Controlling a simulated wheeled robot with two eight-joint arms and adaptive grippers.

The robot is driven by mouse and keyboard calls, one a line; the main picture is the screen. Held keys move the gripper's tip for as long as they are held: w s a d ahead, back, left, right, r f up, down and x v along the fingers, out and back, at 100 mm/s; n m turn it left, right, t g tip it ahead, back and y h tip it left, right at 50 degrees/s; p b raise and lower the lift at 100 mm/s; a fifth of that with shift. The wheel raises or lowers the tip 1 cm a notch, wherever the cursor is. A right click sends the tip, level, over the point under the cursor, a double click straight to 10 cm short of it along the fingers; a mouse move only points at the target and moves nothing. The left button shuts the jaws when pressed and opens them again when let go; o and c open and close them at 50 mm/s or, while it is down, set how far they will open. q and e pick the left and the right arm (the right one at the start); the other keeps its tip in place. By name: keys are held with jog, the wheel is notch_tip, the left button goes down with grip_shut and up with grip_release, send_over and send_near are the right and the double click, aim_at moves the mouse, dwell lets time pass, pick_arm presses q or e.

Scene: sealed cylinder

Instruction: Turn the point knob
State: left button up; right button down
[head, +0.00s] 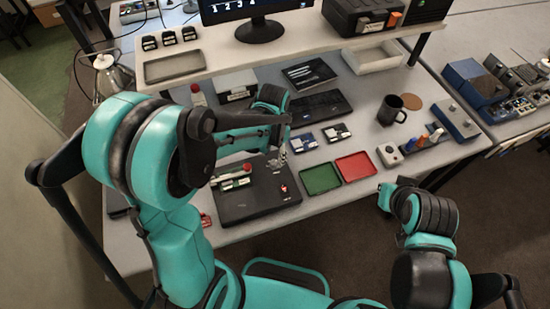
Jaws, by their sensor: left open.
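A dark flat panel box (255,204) lies on the table near its front edge. A small red knob (284,188) stands on its right part, and a cylinder-like part with a red end (247,168) lies across its upper left. Which of these is the point knob I cannot tell. My left gripper (281,160) is open, just above the panel's far right corner, pointing down. It looks apart from the red knob and is too small to see in detail. My right arm is folded at the lower right, off the table; its gripper does not show.
A green tray (320,179) and a red tray (355,167) lie right of the panel. A black mug (391,110) and a tool rack (424,139) stand farther right. A raised shelf with a monitor (260,30) runs along the back. Small boxes lie behind the trays.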

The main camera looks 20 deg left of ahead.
aim_at(274, 162)
pick_arm(q)
jog(key=f, duration=0.3)
jog(key=shift+w, duration=0.2)
jog(key=shift+s+f+b, duration=0.1)
jog(key=shift+f+b, duration=0.2)
jog(key=shift+f, duration=0.05)
jog(key=shift+c, duration=0.2)
grip_shut()
jog(key=shift+n, duration=0.3)
jog(key=n+b, duration=0.1)
jog(key=n, duration=0.3)
jog(key=shift+b, duration=0.3)
jog(key=n+b, duration=0.1)
jog(key=n, duration=0.4)
